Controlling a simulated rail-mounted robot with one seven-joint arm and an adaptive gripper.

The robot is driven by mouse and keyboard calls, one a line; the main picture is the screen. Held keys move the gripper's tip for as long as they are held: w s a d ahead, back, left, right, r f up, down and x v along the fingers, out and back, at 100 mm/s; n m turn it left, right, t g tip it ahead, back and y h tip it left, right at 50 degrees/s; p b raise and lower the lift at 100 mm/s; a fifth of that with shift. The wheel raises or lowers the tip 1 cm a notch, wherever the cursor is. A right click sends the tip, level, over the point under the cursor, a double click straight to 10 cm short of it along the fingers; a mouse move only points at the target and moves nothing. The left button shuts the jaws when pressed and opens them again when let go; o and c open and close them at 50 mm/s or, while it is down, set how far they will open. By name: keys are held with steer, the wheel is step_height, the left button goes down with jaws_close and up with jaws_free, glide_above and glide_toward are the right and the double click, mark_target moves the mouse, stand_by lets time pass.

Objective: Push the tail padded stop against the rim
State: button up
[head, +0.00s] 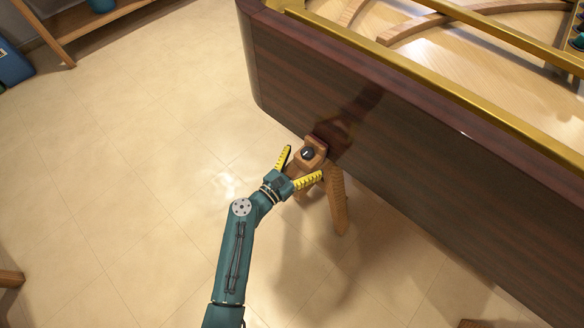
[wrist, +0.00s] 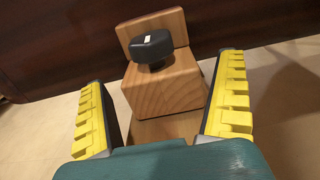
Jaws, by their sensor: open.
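The tail padded stop (head: 317,143) is a wooden block piece with a black knob (head: 307,153) on a wooden stand beside the dark, glossy piano rim (head: 400,115). In the wrist view its upright wooden plate (wrist: 172,25) stands behind the black knob (wrist: 152,46), above a wooden block (wrist: 165,92). The rim (wrist: 60,45) lies just beyond the plate. I cannot tell whether the pad touches the rim. My gripper (head: 304,165) is open, with yellow ribbed fingers spread either side of the block. No clear grip contact shows in the wrist view (wrist: 163,85).
The stand's wooden leg (head: 337,200) drops to the right of my gripper. A gold-coloured edge (head: 430,75) runs along the rim's top. The tiled floor (head: 130,130) is open at left. A wooden shelf (head: 90,20) and blue container (head: 12,65) are at upper left.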

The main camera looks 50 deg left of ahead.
steer(key=s+d, duration=0.1)
steer(key=s, duration=0.9)
steer(key=shift+s, duration=0.4)
steer(key=shift+d+f, duration=0.1)
